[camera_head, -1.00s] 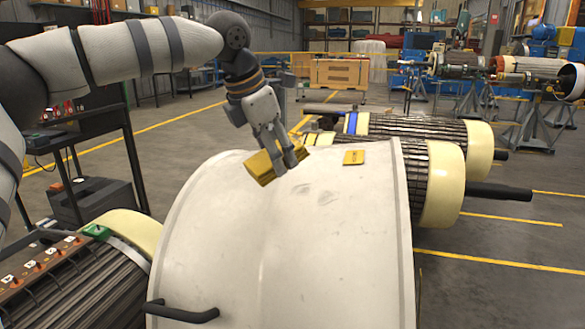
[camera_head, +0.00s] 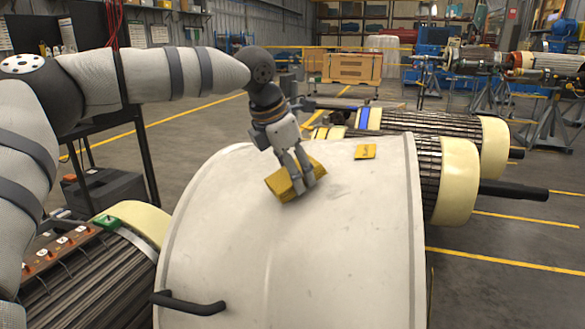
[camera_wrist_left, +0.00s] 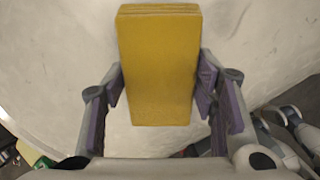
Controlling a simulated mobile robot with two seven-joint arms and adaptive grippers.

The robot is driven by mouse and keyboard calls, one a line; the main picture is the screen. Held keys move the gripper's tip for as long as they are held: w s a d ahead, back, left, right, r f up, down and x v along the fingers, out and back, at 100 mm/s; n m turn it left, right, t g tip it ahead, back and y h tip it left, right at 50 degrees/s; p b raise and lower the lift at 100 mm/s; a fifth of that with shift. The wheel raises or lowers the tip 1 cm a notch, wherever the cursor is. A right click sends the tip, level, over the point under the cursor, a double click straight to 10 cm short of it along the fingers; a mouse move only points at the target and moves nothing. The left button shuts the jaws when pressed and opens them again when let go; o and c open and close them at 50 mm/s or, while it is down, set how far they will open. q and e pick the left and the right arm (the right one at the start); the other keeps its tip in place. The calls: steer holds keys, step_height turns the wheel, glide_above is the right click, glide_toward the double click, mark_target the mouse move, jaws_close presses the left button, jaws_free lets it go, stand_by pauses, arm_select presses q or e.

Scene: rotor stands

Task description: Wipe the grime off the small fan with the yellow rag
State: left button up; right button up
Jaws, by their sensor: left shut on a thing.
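A large white curved housing (camera_head: 300,255) fills the middle of the head view. I cannot make out a small fan by shape. Faint grey scuffs mark the housing's upper face, just right of my left gripper (camera_head: 304,186). That gripper is shut on the yellow rag (camera_head: 281,187), a thick folded block. The rag is at the housing's upper face; I cannot tell whether it touches. In the left wrist view the rag (camera_wrist_left: 158,70) sits between the two fingers, with the white surface (camera_wrist_left: 60,60) behind it. My right gripper is not in view.
A yellow label (camera_head: 365,152) is on the housing's top right. A black handle (camera_head: 188,303) sticks out at its lower left. Ribbed rotors with cream ends (camera_head: 457,182) lie behind right, and another rotor (camera_head: 85,275) lies at left. Open floor shows at right.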

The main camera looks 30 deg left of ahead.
arm_select(q)
steer(key=shift+x, duration=0.95)
stand_by(0.4)
